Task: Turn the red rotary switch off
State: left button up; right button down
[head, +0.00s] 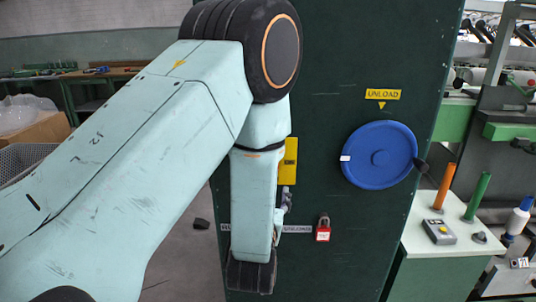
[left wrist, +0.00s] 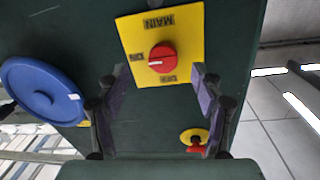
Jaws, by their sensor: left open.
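In the left wrist view, which is upside down, the red rotary switch (left wrist: 162,57) sits on a yellow plate (left wrist: 133,32) marked MAIN. Its white mark points left to the ON label; the OFF label is at the plate's bottom edge. My left gripper (left wrist: 160,82) is open, a finger on each side of the switch in the picture, with nothing between them. I cannot tell how far the fingertips are from the switch. In the head view, my left arm hides the switch and most of the yellow plate (head: 290,160). My right gripper is not in view.
On the dark green panel (head: 335,60) are a blue handwheel (head: 380,155) with a black handle, an UNLOAD label (head: 383,94) and a red padlock (head: 323,231). The wrist view also shows a red knob on a yellow disc (left wrist: 194,137), partly behind a finger. A workbench (head: 440,242) stands right.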

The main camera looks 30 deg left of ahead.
pick_arm(q)
jog(key=w+a+r+p, duration=0.1)
jog(key=w+a+r, duration=0.1)
jog(key=w, duration=0.4)
jog(key=shift+w+a, duration=0.4)
jog(key=shift+w+a+f, duration=0.1)
jog(key=shift+a+f, duration=0.2)
jog(key=shift+a, duration=0.25)
jog(key=shift+w+a+f, duration=0.1)
jog(key=shift+a+f, duration=0.15)
jog(key=shift+a, duration=0.3)
jog(key=shift+c, duration=1.1)
jog(key=shift+s+d+r, duration=0.1)
jog(key=shift+d+r, duration=0.1)
jog(key=shift+d, duration=0.25)
jog(key=shift+s+d+r, duration=0.1)
jog(key=shift+d+r, duration=0.05)
jog(key=shift+d, duration=0.3)
jog(key=c, duration=0.5)
jog(key=shift+s+a, duration=0.1)
jog(key=shift+a, duration=0.4)
jog(key=c, duration=0.4)
jog(key=shift+d+f, duration=0.1)
jog(key=shift+d, duration=0.2)
jog(key=shift+a, duration=0.1)
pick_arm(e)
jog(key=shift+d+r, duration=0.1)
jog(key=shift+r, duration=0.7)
